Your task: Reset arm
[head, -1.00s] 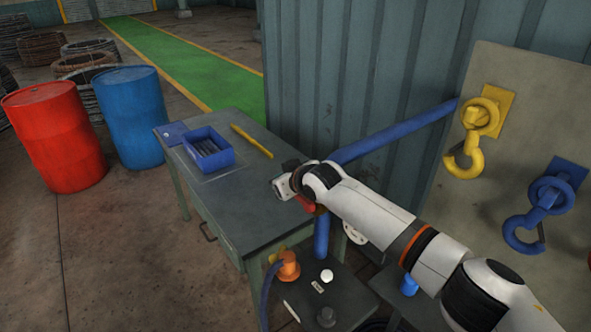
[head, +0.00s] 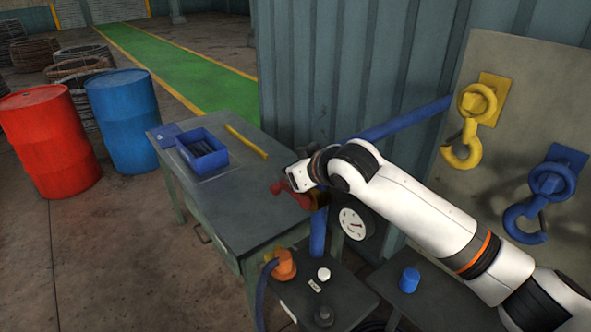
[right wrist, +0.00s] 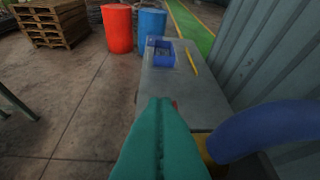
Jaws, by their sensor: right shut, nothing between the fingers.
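My right arm comes in from the right in the head view, and its wrist end (head: 302,174) is above the near right edge of the green-grey table (head: 250,205). Its fingers are hidden there. In the right wrist view the teal fingers of my right gripper (right wrist: 160,102) are pressed together with nothing between them. A red handle (head: 290,193) shows just below the wrist in the head view; I cannot tell how far apart they are. My left gripper is in neither view.
A blue pipe (head: 400,120) slants past the corrugated wall (head: 335,70). A round gauge (head: 352,224), orange fitting (head: 284,264) and blue knob (head: 409,280) are below the arm. A blue bin (head: 202,150) and yellow bar (head: 246,141) lie on the table. Yellow (head: 470,130) and blue (head: 540,198) hooks hang right.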

